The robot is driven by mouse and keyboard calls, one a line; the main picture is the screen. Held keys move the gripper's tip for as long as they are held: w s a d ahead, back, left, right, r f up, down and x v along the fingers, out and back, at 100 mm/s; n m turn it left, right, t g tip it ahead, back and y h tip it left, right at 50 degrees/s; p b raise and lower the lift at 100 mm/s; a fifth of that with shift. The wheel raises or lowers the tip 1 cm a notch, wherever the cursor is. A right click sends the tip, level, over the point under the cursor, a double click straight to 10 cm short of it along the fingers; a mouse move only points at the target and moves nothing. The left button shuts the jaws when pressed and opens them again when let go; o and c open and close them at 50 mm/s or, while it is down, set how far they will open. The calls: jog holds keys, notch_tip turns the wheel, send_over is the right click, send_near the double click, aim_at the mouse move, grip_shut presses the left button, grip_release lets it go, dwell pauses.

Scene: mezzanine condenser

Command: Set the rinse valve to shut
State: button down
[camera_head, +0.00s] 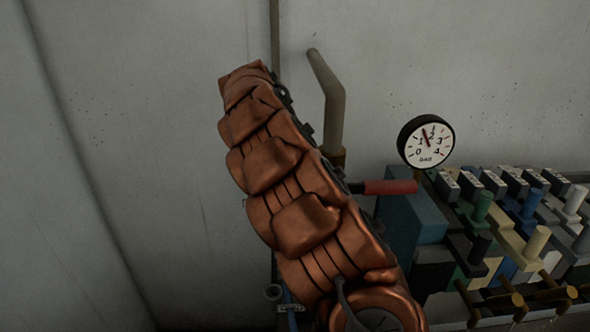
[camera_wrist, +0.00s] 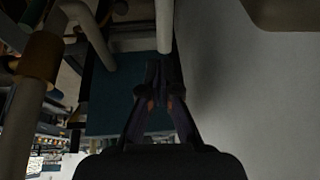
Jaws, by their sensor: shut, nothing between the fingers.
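A red lever handle (camera_head: 390,187) sticks out level to the right from behind my copper-coloured arm, beside a brass fitting (camera_head: 334,156) and below the gauge. No label shows on it, so I cannot tell for sure that it is the rinse valve. Its pivot is hidden by my arm. My gripper (camera_wrist: 154,70) shows in the wrist view, with its dark fingertips together and nothing held. It points at a dark teal surface (camera_wrist: 118,108) and a pale pipe (camera_wrist: 164,28). I cannot tell whether it touches them. In the head view my gripper cannot be made out.
A round pressure gauge (camera_head: 426,141) stands above a blue block (camera_head: 412,230). To the right is a crowded bank of coloured valve blocks (camera_head: 510,220) with several upright knobs. A grey bent pipe (camera_head: 329,95) rises by the wall. The wall at left is bare.

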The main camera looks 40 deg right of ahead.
jog(key=p+x, duration=0.2)
jog(key=x, duration=0.4)
jog(key=shift+d+f+p, duration=0.1)
jog(key=shift+f+p, duration=0.05)
jog(key=shift+p, duration=0.2)
jog(key=shift+w+d+f, duration=0.15)
jog(key=shift+d+f, duration=0.05)
jog(key=shift+f, duration=0.7)
